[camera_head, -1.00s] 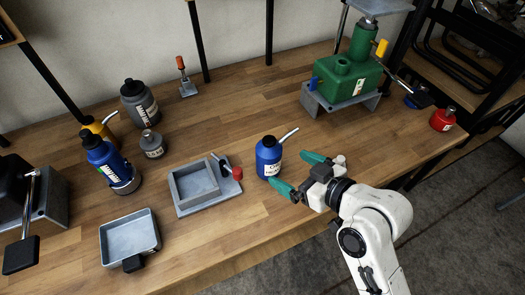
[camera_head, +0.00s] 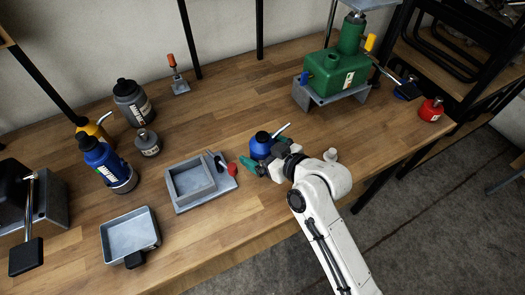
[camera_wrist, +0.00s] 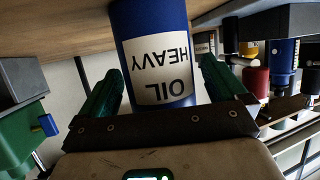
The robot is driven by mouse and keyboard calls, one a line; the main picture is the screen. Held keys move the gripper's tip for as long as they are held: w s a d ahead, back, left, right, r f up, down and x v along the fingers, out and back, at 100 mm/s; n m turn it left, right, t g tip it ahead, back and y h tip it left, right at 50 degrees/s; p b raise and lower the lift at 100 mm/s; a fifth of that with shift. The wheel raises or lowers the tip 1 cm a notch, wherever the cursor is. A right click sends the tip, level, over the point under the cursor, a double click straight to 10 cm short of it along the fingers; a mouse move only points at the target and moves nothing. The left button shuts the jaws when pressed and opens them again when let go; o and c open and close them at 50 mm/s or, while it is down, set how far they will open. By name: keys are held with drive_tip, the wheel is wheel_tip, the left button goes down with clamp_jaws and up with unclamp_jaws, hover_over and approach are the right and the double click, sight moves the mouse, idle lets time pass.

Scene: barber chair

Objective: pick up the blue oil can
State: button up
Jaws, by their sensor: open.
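The blue oil can (camera_head: 261,146) stands on the wooden bench, right of the square grey tray, with its thin spout pointing up and right. In the wrist view the can (camera_wrist: 152,22) appears upside down, with a white label reading "HEAVY OIL". My gripper (camera_wrist: 170,85) is open, with one green finger on each side of the can's body. In the wrist view a small gap shows beside the fingers; I cannot tell whether either touches. In the head view my gripper (camera_head: 264,165) hides the can's lower part.
A square grey tray (camera_head: 176,193) with a red-ended tool is close left of my gripper. A green pump unit (camera_head: 336,72) stands at the back right. A small white object (camera_head: 330,155) is right of the wrist. Blue and grey bottles (camera_head: 104,160) stand at left.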

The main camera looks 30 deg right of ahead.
drive_tip(key=shift+c, duration=0.4)
drive_tip(key=c, duration=1.4)
drive_tip(key=shift+r, duration=0.15)
drive_tip(key=shift+r, duration=0.5)
drive_tip(key=s+r, duration=0.1)
drive_tip(key=r, duration=0.1)
drive_tip(key=s+r+b, duration=0.1)
drive_tip(key=r, duration=0.1)
drive_tip(key=s+r, duration=0.2)
drive_tip(key=shift+d+r, duration=0.4)
drive_tip(key=p, duration=0.4)
approach(261, 137)
drive_tip(key=s+r, duration=0.3)
drive_tip(key=shift+s+p, duration=0.9)
drive_tip(key=shift+p, duration=0.05)
drive_tip(key=shift+d, duration=0.1)
